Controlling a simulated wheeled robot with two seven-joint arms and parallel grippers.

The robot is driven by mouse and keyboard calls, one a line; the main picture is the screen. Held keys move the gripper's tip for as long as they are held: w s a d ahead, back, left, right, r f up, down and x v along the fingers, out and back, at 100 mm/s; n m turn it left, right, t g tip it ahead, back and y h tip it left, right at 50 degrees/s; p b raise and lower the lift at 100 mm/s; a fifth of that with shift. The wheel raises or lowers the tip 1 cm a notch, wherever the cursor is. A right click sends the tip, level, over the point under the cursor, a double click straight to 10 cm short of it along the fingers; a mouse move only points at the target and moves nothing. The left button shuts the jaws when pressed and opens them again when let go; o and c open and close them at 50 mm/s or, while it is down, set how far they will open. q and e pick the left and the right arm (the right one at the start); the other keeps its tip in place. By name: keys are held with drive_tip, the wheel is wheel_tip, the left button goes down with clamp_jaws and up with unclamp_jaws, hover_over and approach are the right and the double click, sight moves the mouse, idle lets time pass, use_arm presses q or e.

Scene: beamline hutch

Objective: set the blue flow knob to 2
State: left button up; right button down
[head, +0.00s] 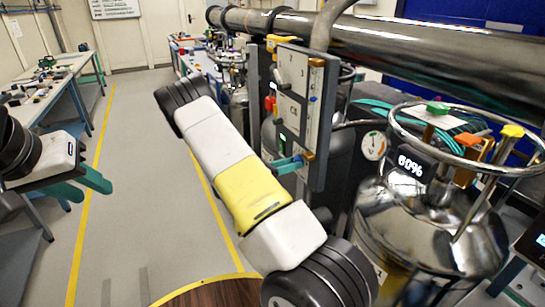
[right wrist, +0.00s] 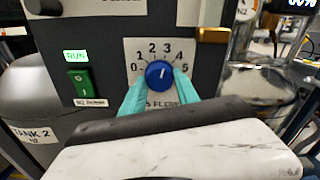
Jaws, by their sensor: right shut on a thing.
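The blue flow knob (right wrist: 159,74) sits on a white dial plate (right wrist: 133,48) marked 0 to 5 in the right wrist view. Its pale pointer mark points nearly straight up, around the 2 to 3 side of the scale; I cannot tell the exact reading. My right gripper (right wrist: 157,88) has its teal fingers on both sides of the knob and is shut on it. In the head view my right gripper (head: 292,164) reaches the front of the grey panel (head: 322,120), and the knob is mostly hidden. My left gripper (head: 93,184) is open and empty at the left.
A green switch (right wrist: 82,82) under a lit RUN label is left of the dial. A brass-coloured block (right wrist: 212,35) is at its upper right. A shiny metal vessel (head: 430,230) with a ring handle stands right of the panel. A bench (head: 50,85) is at left; the aisle floor is clear.

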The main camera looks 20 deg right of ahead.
drive_tip(key=n, duration=0.6)
idle(0.5)
drive_tip(key=c, duration=0.9)
unclamp_jaws()
drive_tip(key=a, duration=0.7)
drive_tip(key=shift+s+a, duration=0.35)
drive_tip(key=shift+a, duration=0.05)
